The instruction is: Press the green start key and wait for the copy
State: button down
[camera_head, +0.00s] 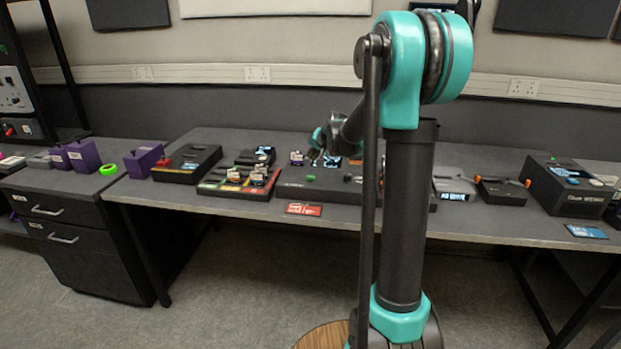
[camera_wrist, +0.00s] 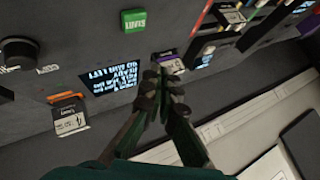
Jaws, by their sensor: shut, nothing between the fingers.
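The green start key (camera_wrist: 133,21) shows at the top of the wrist view, its label upside down. It sits on a dark panel with a lit display (camera_wrist: 110,79) and a black knob (camera_wrist: 16,54). The key also shows as a small green spot in the head view (camera_head: 310,178). One card (camera_wrist: 70,116) stands at an orange-edged slot; another card (camera_wrist: 168,63) is by a purple-edged slot, partly behind my fingertips. My gripper (camera_wrist: 161,79) is shut and empty, in front of the panel and apart from the green key. In the head view, it (camera_head: 316,156) hangs over the dark machine (camera_head: 290,186).
A coloured card tray (camera_head: 210,187) lies left of the machine on the table. A red label (camera_head: 303,209) lies at the table's front edge. Purple boxes (camera_head: 84,155) stand far left, a dark box (camera_head: 560,190) far right. My arm hides part of the table.

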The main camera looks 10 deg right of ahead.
aim_at(312, 178)
jog(key=shift+f, duration=2.65)
jog(key=shift+f, duration=0.15)
jog(key=shift+f, duration=0.25)
jog(key=shift+f, duration=0.55)
jog(key=shift+r, duration=0.95)
jog(key=shift+r, duration=2.55)
